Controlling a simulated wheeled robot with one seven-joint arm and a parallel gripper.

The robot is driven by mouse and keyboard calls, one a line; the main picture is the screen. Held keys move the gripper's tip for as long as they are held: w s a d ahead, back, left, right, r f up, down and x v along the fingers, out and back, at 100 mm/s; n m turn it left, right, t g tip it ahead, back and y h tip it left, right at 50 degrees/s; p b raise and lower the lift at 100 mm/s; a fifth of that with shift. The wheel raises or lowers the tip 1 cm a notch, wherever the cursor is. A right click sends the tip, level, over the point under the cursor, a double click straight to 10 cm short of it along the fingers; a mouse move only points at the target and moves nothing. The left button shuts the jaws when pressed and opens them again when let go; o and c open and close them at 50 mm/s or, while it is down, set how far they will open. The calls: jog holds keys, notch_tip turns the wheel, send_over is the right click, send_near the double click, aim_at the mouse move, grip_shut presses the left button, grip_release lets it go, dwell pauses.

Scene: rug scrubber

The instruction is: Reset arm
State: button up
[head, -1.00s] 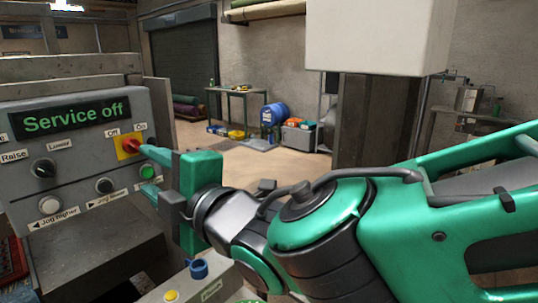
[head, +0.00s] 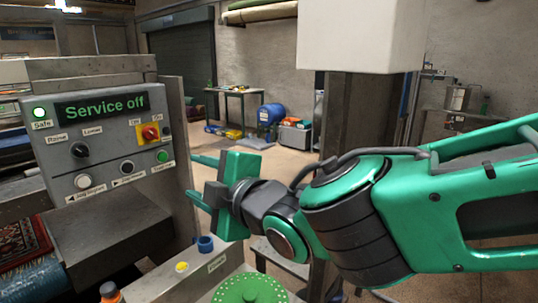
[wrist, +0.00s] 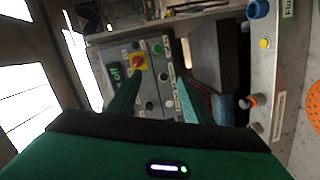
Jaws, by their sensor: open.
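My gripper (head: 197,180) is green, open and empty. In the head view it is just right of the grey control panel (head: 115,188), with its two fingers pointing left towards the panel and apart from the red knob. The panel display (head: 103,107) reads "Service off". A red rotary knob (head: 150,133) on a yellow plate sits between the Off and On labels. In the wrist view, the gripper fingers (wrist: 158,102) spread before the tilted panel, and the red knob (wrist: 138,62) shows near the left finger.
A grey ledge (head: 110,240) juts out below the panel. A counter with a blue knob (head: 205,244), a yellow button (head: 182,267) and a green perforated disc (head: 250,290) is below my gripper. A patterned rug (head: 24,246) lies at lower left. Open floor (head: 240,167) is behind.

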jog(key=w+d+f+m+h, duration=0.3)
jog(key=w+d+f+m, duration=0.1)
jog(key=d, duration=0.5)
jog(key=w+d+f+m+h, duration=0.3)
jog(key=w+d+f+m, duration=0.15)
jog(key=d, duration=0.45)
jog(key=s+d+f+m+g+h, duration=0.2)
jog(key=d+f+m, duration=0.15)
jog(key=d, duration=0.35)
jog(key=s+d+f+m+g+h, duration=0.1)
jog(key=d+f+m+g+h, duration=0.2)
jog(key=d, duration=0.5)
jog(key=s+d+f+m+g, duration=0.2)
jog(key=s+d+m+g, duration=0.1)
jog(key=s+d+m, duration=0.4)
jog(key=s+d+f+m+g, duration=0.3)
jog(key=s+d+m, duration=0.4)
jog(key=s+d, duration=0.7)
jog(key=s+g, duration=0.1)
jog(key=s, duration=0.3)
jog(key=shift+f, duration=0.3)
jog(key=c, duration=0.4)
jog(key=shift+o, duration=0.2)
jog(key=shift+w+a, duration=0.1)
